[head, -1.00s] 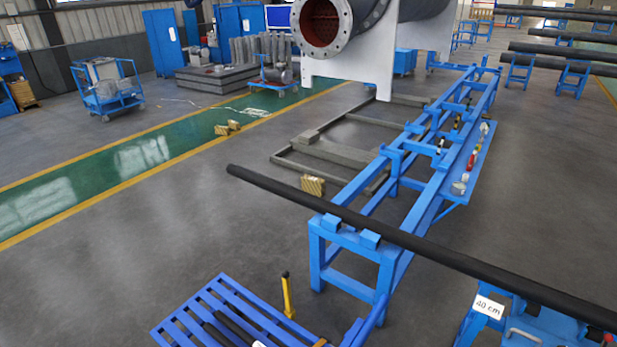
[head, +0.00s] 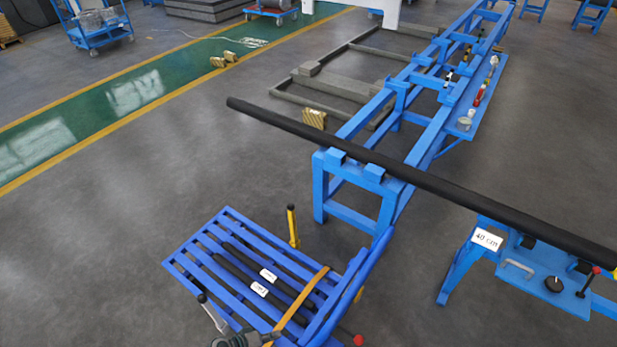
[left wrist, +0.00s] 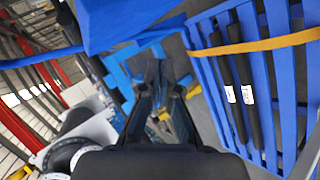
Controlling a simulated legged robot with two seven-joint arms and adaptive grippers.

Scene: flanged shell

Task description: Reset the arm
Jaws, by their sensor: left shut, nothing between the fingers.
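My left gripper (left wrist: 157,78) shows in the left wrist view, its two dark fingers close together with nothing between them. In the head view only a small grey part of my left arm (head: 238,340) shows at the bottom edge, in front of the blue slatted cart (head: 205,243). The cart carries dark bars with white labels, under an orange strap (head: 298,308). The cart also shows at the right of the left wrist view (left wrist: 283,78), apart from the fingers. My right gripper is in neither view.
A long black pipe (head: 420,178) lies across the blue stand (head: 345,200) and reaches a blue bench with a "40 cm" sign (head: 487,240). A yellow post (head: 293,226) stands beside the cart.

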